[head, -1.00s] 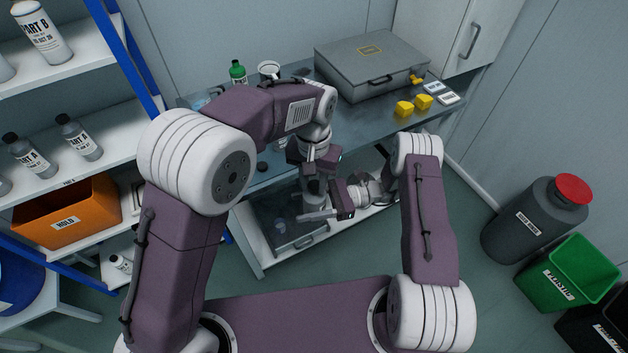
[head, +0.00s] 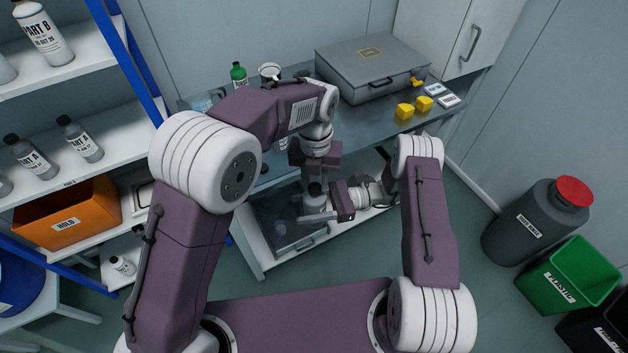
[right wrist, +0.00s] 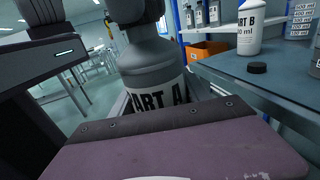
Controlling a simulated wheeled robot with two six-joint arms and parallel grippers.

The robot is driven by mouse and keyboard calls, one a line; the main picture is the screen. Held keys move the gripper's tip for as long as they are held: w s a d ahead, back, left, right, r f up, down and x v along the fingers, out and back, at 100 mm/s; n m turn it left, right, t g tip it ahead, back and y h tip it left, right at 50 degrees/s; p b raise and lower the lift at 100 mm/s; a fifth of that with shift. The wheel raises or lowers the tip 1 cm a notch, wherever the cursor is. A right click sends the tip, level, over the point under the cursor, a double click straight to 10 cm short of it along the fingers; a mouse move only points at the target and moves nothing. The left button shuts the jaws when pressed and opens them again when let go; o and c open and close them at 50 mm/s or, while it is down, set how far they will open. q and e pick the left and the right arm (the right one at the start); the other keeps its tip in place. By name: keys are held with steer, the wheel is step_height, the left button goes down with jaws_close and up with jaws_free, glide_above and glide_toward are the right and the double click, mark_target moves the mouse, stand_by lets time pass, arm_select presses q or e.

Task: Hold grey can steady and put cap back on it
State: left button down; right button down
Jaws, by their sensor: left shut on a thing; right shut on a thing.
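The grey can (head: 314,201) stands upright, held by my right gripper (head: 322,213), which is shut on it. In the right wrist view the can (right wrist: 152,72) shows a white label reading "PART A". My left gripper (head: 317,176) is directly above the can, pointing down, and is shut on the dark cap (right wrist: 143,22) at the can's top. The left gripper's fingers and the top edge of the wrist view partly hide the cap. I cannot tell whether it is seated on the neck.
A white "PART B" bottle (right wrist: 246,30) and a loose black cap (right wrist: 257,68) are on the bench. Shelves stand at left.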

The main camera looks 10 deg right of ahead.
arm_select(q)
steer(key=shift+m, duration=0.5)
steer(key=c, duration=1.1)
jaws_free()
steer(key=shift+r, duration=2.3)
steer(key=shift+c, duration=0.2)
